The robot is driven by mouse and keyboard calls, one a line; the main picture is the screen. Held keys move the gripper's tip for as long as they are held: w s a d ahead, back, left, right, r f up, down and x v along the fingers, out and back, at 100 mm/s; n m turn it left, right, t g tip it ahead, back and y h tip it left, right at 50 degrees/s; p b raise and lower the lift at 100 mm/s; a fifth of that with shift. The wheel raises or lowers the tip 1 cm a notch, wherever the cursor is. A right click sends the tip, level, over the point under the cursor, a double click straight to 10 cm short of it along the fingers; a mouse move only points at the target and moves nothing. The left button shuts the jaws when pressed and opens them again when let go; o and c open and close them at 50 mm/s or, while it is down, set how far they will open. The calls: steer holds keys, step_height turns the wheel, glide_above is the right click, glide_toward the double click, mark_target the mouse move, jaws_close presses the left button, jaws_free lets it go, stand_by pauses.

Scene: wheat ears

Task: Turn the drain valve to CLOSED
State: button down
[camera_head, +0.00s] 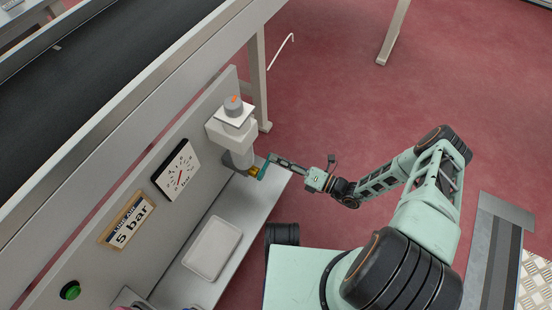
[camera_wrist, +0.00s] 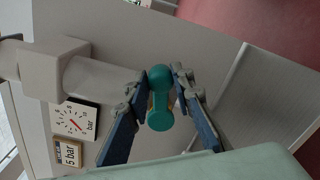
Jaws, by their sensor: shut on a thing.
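The drain valve has a teal handle (camera_head: 264,169) at the lower end of a grey filter unit (camera_head: 234,140) on the upright panel. A small yellow part of the valve (camera_head: 254,171) shows beside the handle. I cannot read any OPEN or CLOSED mark, and the fingers partly hide the handle.
A pressure gauge (camera_head: 177,171) and a "5 bar" label (camera_head: 127,219) are on the panel (camera_head: 190,128). A grey knob (camera_head: 234,105) tops the unit. A white tray (camera_head: 212,248) lies on the shelf below. A green button (camera_head: 70,290) is at lower left. The red floor at right is open.

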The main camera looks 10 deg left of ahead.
steer(key=shift+f+m, duration=1.1)
steer(key=shift+m, duration=0.6)
steer(key=c, duration=1.7)
jaws_free()
steer(key=shift+o, duration=0.2)
steer(key=shift+w, duration=0.1)
steer(key=v, duration=1.2)
